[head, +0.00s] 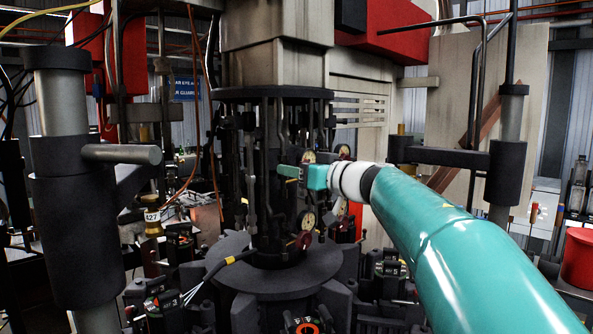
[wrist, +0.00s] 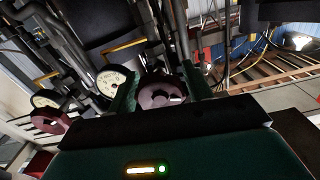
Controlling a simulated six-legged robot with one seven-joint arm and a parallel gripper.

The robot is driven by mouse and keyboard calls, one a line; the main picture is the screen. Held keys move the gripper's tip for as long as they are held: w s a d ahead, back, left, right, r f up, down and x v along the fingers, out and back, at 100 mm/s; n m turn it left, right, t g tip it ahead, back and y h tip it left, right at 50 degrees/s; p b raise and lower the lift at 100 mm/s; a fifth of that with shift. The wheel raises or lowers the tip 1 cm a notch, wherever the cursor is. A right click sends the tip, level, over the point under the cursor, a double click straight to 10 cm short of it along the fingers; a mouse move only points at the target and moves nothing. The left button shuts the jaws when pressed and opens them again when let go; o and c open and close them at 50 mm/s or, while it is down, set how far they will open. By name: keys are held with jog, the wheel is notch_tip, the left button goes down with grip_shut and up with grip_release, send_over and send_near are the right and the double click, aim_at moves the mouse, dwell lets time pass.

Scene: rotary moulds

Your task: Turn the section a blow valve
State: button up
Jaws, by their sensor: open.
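A dark red round valve handwheel (wrist: 162,91) shows in the wrist view between the two green fingers of my gripper (wrist: 160,78). The fingers are apart, one on each side of the wheel; I cannot tell whether they touch it. A second red handwheel (wrist: 50,122) is at the left of the wrist view. In the head view my gripper (head: 287,171) is at the dark central column, and the wheel in front of it is hidden. Another dark red handwheel (head: 304,240) shows lower on the column. No label shows which valve is section a.
Round gauges (wrist: 112,81) sit beside the handwheels, and one shows lower on the column in the head view (head: 307,220). Thin vertical pipes (head: 249,165) crowd the column. A toothed dark turntable (head: 275,280) surrounds its base. A thick post (head: 70,190) stands at left.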

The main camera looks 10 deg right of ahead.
jog(key=shift+w+a, duration=0.2)
jog(key=shift+w, duration=0.1)
jog(key=c, duration=0.7)
jog(key=shift+n, duration=3.1)
